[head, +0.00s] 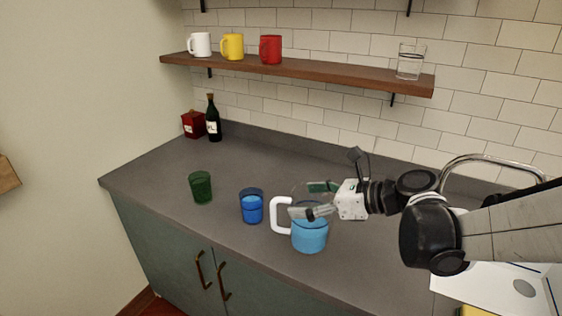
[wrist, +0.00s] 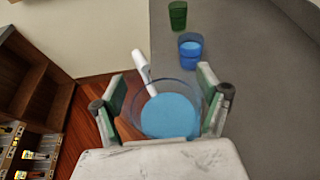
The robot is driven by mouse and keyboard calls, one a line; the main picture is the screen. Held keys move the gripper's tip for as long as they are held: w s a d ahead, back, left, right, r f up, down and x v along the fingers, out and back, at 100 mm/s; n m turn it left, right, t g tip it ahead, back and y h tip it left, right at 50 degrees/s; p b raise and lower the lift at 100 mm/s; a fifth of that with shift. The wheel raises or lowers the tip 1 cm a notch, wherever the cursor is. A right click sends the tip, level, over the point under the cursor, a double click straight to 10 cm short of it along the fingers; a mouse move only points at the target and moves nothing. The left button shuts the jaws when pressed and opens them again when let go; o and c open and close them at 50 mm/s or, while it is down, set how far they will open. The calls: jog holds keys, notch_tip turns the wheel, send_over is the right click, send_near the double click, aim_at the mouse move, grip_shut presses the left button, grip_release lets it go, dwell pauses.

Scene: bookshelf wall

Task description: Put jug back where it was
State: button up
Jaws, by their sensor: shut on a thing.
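The jug (head: 310,237) is clear with light blue liquid and a white handle. It is at the front of the grey counter in the head view; I cannot tell whether its base touches the counter. My gripper (head: 318,199) reaches in from the right and is shut on the jug's upper part. In the wrist view the jug (wrist: 170,112) sits between the two fingers of my gripper (wrist: 165,100), with its handle pointing up and to the left. The fingers hide part of the jug's rim in the head view.
A blue glass (head: 251,208) with blue liquid stands just left of the jug's handle. A green glass (head: 201,188) stands further left. A dark bottle (head: 213,118) and red box (head: 193,124) are at the back left. A shelf (head: 330,75) holds mugs and a clear glass (head: 410,62).

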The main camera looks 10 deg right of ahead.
aim_at(325, 199)
jog(key=w+d+f, duration=0.1)
jog(key=d, duration=0.1)
jog(key=w+d+f, duration=0.4)
jog(key=shift+w+d, duration=0.15)
jog(key=shift+f+b, duration=0.3)
jog(key=shift+f, duration=1.85)
jog(key=o, duration=2)
